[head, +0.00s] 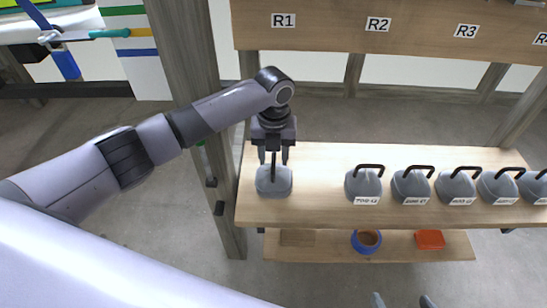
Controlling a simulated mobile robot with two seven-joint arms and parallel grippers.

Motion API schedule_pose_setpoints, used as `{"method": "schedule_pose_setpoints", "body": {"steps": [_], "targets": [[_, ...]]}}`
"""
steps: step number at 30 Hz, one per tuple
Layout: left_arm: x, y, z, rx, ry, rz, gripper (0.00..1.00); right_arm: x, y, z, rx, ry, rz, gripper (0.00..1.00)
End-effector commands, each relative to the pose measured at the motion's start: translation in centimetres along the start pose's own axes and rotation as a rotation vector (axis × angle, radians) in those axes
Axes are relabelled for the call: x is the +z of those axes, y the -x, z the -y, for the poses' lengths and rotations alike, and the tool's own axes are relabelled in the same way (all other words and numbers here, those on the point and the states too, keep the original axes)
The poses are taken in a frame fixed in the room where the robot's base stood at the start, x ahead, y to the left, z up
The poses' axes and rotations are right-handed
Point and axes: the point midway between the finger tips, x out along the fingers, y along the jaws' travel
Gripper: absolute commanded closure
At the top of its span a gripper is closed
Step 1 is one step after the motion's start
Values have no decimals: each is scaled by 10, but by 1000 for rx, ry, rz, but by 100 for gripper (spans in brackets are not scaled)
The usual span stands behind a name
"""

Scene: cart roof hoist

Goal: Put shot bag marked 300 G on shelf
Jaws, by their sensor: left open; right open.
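A grey shot bag (273,181) with a dark handle stands at the left end of the wooden shelf board; no label shows on it. My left gripper (273,160) is directly above this bag, open, with its fingers on either side of the handle. Several similar grey bags with black handles stand in a row to the right, including one (363,184) whose label seems to read 700 G. The other labels are too small to read surely, so I cannot tell which bag is marked 300 G. My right gripper (402,301) shows only as fingertips at the bottom edge, open and empty.
The board (318,207) is bare between the left bag and the row. An upper beam (330,30) carries tags R1, R2 and R3. A lower shelf (330,246) holds a blue bowl (367,241) and an orange box (430,239). A post (190,80) stands left of the shelf.

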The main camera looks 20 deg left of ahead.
Motion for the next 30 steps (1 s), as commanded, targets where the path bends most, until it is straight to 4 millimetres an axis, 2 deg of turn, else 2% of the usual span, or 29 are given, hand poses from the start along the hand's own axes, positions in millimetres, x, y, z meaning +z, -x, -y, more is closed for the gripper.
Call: {"method": "schedule_pose_setpoints", "body": {"steps": [1, 3, 9, 16, 20, 23, 26, 30], "targets": [[1, 14, 0, -2, 0, 3, 55, -4, 3, 0, 0, 0, 0, 0], [1, 30, 0, -3, -1, 3, 55, -6, 5, 0, 0, 0, 1, 0], [1, 72, 0, -3, 0, 3, 55, -11, 10, 1, 0, -1, 2, 0], [0, 99, 0, -1, 0, 0, 55, -14, 12, 1, 0, -1, 3, 0], [0, 103, 0, 0, 0, -1, 55, -14, 12, 1, 0, -1, 4, 0], [-3, 98, 4, -14, 13, 1, 55, -14, 12, 1, 0, 0, 4, 0], [-14, 82, 16, -64, 64, 10, 55, -14, 12, 1, 0, 0, 4, 0], [-42, 51, 44, -214, 225, 23, 55, -14, 12, 1, 0, 0, 4, 0]]}}
